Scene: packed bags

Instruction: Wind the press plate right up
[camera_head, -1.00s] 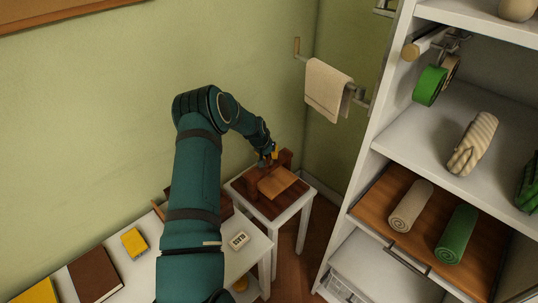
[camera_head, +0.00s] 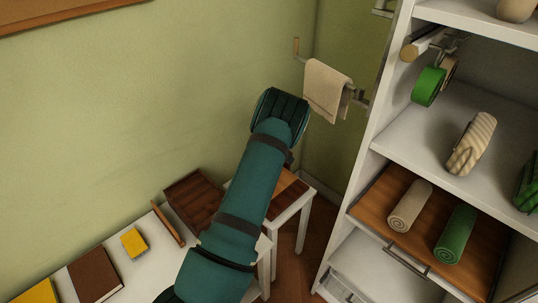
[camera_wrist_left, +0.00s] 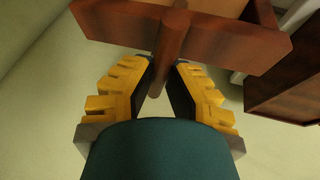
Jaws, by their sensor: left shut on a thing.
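The wooden press shows in part in the left wrist view, with a reddish-brown crossbar (camera_wrist_left: 235,42) across the top. A round brown wooden rod (camera_wrist_left: 166,60) comes down in front of it. My left gripper (camera_wrist_left: 168,72) has its yellow-backed fingers shut on this rod, one finger on each side. A paler wooden surface (camera_wrist_left: 217,6), perhaps the press plate, shows behind the crossbar; I cannot tell its height. In the head view my left arm covers the gripper and most of the press. My right gripper is not in view.
A small white-legged table (camera_head: 309,196) stands in the corner. A white desk (camera_head: 147,266) at lower left bears a brown wooden tray (camera_head: 195,196), a yellow block (camera_head: 134,242) and a brown book (camera_head: 94,272). A white shelf unit (camera_head: 385,120) stands right; a towel (camera_head: 327,90) hangs behind.

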